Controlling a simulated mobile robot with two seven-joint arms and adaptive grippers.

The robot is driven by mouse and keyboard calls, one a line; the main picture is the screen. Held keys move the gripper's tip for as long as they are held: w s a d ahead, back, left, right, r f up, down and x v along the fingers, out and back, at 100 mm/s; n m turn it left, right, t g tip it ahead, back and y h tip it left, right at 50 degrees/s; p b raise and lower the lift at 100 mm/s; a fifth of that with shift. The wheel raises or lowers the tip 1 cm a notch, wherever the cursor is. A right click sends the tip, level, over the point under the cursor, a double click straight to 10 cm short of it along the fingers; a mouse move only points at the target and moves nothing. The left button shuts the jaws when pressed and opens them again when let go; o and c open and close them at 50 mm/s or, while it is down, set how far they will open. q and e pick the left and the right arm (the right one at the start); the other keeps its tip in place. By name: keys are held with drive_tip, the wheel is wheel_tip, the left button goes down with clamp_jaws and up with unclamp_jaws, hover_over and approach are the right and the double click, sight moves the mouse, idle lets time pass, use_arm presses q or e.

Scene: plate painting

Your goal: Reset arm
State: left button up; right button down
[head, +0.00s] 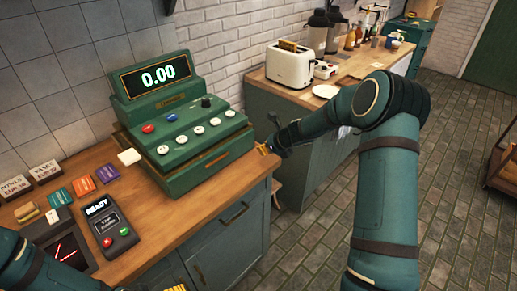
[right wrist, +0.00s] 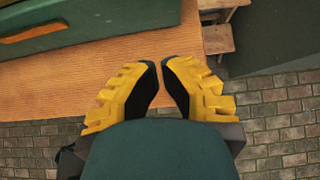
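My right arm reaches in from the right in the head view. My right gripper (head: 264,149) is by the counter's right edge, close to the green cash register (head: 190,125). In the right wrist view the yellow fingers of my right gripper (right wrist: 160,63) are nearly together at the tips with a thin gap, and nothing is between them. Below them are the wooden counter edge and the floor. Only part of my left arm shows at the bottom left. A yellow bit of my left gripper (head: 176,288) shows at the bottom edge; its fingers are mostly cut off.
A card reader (head: 110,225) and coloured cards (head: 84,186) lie on the wooden counter (head: 165,205) left of and in front of the register. A back counter holds a toaster (head: 289,66), a white plate (head: 326,91) and bottles. Brick floor (head: 450,190) is open at right.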

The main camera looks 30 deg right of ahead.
use_arm(q)
drive_tip(key=shift+w+r+p, duration=0.4)
drive_tip(key=shift+w, duration=0.15)
use_arm(e)
drive_tip(key=v, duration=0.6)
drive_tip(key=shift+d+r, duration=0.15)
drive_tip(key=shift+d, duration=0.05)
drive_tip(key=s+a+f+n+g+b, duration=0.1)
drive_tip(key=s+a+f+n+g, duration=0.4)
drive_tip(key=s+a+f+n, duration=0.95)
use_arm(q)
drive_tip(key=shift+s+f+b, duration=0.35)
drive_tip(key=shift+f, duration=0.5)
drive_tip(key=shift+d, duration=0.1)
drive_tip(key=shift+c, duration=0.3)
use_arm(e)
drive_tip(key=s+a+f+n+g+y, duration=0.1)
drive_tip(key=s+a+f+n, duration=0.5)
drive_tip(key=s+a+n, duration=0.5)
drive_tip(key=n, duration=0.4)
drive_tip(key=shift+s+a+f+n, duration=0.15)
drive_tip(key=shift+a+f+n, duration=0.1)
drive_tip(key=shift+f+n, duration=0.1)
